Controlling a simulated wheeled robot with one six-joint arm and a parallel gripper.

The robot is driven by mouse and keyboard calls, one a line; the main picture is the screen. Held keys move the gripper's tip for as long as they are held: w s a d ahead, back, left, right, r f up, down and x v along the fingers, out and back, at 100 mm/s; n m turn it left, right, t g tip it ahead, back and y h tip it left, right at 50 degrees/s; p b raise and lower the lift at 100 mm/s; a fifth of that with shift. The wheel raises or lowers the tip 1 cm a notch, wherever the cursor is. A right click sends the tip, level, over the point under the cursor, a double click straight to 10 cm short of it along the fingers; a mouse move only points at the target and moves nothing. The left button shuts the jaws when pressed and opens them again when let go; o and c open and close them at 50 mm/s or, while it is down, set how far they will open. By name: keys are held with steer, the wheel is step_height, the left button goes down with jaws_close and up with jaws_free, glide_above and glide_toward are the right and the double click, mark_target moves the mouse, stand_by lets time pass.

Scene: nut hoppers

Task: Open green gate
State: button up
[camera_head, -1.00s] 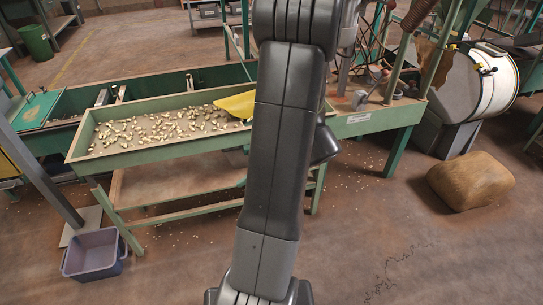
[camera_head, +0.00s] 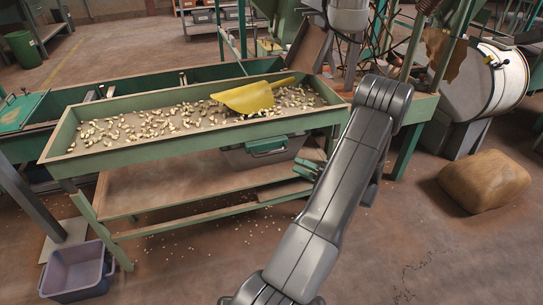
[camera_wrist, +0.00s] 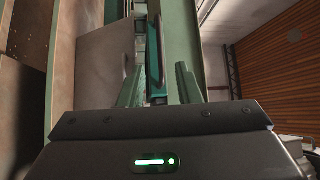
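In the wrist view, a narrow teal-green upright bar (camera_wrist: 154,55) stands against a pale green post or panel; it looks like part of the green gate. My gripper (camera_wrist: 158,88) is open, with one green finger on each side of the bar's lower end. I cannot tell whether either finger touches it.
A long green tray (camera_head: 85,160) holds scattered nuts and a yellow scoop (camera_head: 250,97). A grey box (camera_head: 240,156) with a green handle sits below it. A purple bin (camera_head: 75,272), a brown sack (camera_head: 484,180) and a white drum (camera_head: 490,85) stand around. Front floor is open.

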mark_target(270, 154)
steer(key=b+x, duration=0.1)
steer(key=x, duration=1)
steer(key=shift+w+a, duration=0.1)
steer(key=shift+a, duration=0.2)
steer(key=shift+c, duration=0.4)
jaws_close()
